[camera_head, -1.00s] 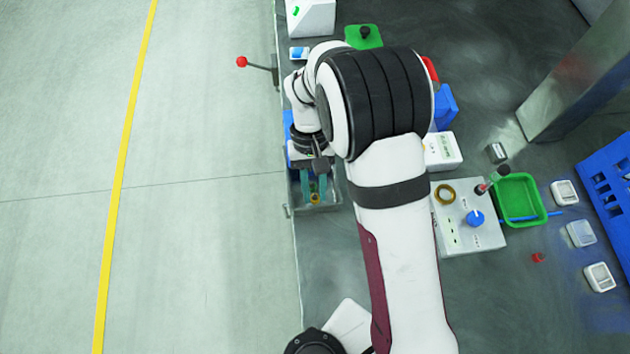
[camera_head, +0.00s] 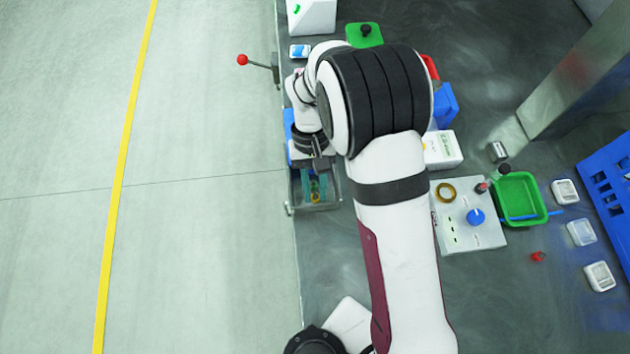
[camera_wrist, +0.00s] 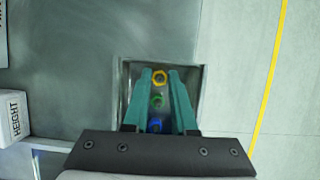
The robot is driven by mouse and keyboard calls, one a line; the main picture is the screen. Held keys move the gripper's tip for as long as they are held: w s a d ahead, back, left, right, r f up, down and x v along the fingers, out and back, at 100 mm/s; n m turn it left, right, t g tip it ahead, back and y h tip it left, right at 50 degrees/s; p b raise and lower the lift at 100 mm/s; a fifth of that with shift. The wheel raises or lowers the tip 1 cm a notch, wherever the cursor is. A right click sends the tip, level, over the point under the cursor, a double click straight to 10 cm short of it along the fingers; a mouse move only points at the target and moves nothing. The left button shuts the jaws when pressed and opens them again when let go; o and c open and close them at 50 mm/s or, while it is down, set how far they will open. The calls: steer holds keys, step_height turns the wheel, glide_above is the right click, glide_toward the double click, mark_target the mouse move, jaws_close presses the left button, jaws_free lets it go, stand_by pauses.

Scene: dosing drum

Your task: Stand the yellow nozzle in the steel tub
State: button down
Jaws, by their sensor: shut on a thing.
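The steel tub (camera_head: 333,205) stands at the table's left edge in the head view. Its rim also shows in the wrist view (camera_wrist: 203,88). My gripper (camera_wrist: 160,75) has its teal fingers down over or in the tub, shut on the yellow nozzle (camera_wrist: 159,77). The yellow nozzle is a small ring seen from above between the fingertips, also visible in the head view (camera_head: 316,197). Its lower end is hidden, so I cannot tell if it touches the tub floor. A green nozzle (camera_wrist: 157,100) and a blue nozzle (camera_wrist: 154,125) show between the fingers.
A red-knobbed lever (camera_head: 243,60) sticks out past the table's left edge. A grey panel with a blue knob (camera_head: 475,217) and a green tray (camera_head: 520,198) lie to the right of my arm. A white box marked HEIGHT (camera_wrist: 14,117) shows at left in the wrist view.

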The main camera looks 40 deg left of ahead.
steer(key=shift+f, duration=0.6)
stand_by(0.8)
steer(key=shift+c, duration=0.8)
jaws_free()
steer(key=shift+r, duration=3.5)
steer(key=w+d+r+m+y, duration=0.2)
steer(key=w+d+r+m, duration=0.15)
steer(key=d+r, duration=0.5)
steer(key=s+d+r+m+t+y, duration=0.1)
steer(key=s+d+r+m, duration=0.1)
steer(key=s+d+m, duration=0.3)
steer(key=s+d+r+m+t+y, duration=0.2)
steer(key=s+d+m, duration=0.3)
steer(key=d, duration=0.6)
steer(key=shift+d+r+m, duration=0.2)
steer(key=shift+d+m, duration=0.15)
steer(key=shift+m, duration=0.3)
